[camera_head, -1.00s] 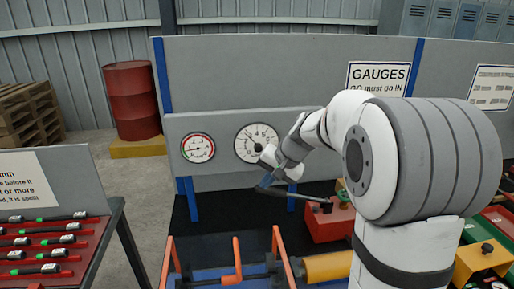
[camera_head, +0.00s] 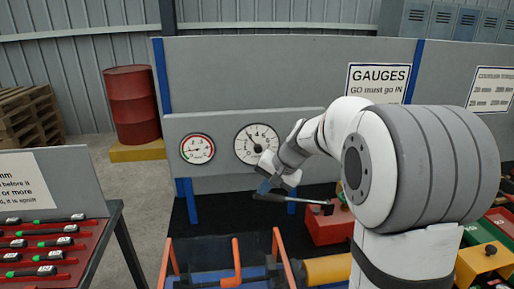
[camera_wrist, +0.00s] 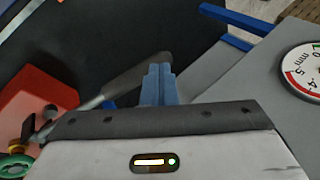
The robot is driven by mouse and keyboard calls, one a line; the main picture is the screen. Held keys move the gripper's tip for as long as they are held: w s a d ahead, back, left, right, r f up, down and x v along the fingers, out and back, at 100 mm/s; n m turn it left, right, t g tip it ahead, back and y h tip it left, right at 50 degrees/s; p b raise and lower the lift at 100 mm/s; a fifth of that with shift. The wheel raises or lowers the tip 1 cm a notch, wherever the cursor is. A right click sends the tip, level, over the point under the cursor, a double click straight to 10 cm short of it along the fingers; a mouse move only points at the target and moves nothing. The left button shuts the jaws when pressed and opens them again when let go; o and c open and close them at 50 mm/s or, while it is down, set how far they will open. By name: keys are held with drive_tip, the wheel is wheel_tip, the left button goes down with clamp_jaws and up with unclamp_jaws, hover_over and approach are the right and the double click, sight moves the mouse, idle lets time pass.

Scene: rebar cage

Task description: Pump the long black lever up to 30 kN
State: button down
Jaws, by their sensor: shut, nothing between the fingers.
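The long black lever (camera_head: 283,198) slopes slightly up to the left from the red pump body (camera_head: 326,228). In the wrist view the lever (camera_wrist: 132,78) runs from the red body at the left up to the fingers. My gripper (camera_head: 262,188) is at the lever's free end; its blue fingers (camera_wrist: 158,72) are shut with nothing between them. They overlap the lever's end in the picture; I cannot tell whether they touch it. The large white gauge (camera_head: 256,143) has its needle towards the upper left, between low numbers; the exact reading is too small to tell.
A smaller red-and-green gauge (camera_head: 197,149) is on the same grey panel (camera_head: 225,124). An orange-barred frame (camera_head: 236,262) and a yellow cylinder (camera_head: 328,269) lie in front. A red tray (camera_head: 80,262) of tools stands at the left.

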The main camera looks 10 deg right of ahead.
drive_tip(key=r+p, duration=0.1)
drive_tip(key=d+r+p, duration=0.1)
drive_tip(key=r, duration=0.1)
drive_tip(key=r+p, duration=0.1)
drive_tip(key=shift+d+r, duration=0.25)
drive_tip(key=shift+d, duration=0.15)
idle(0.4)
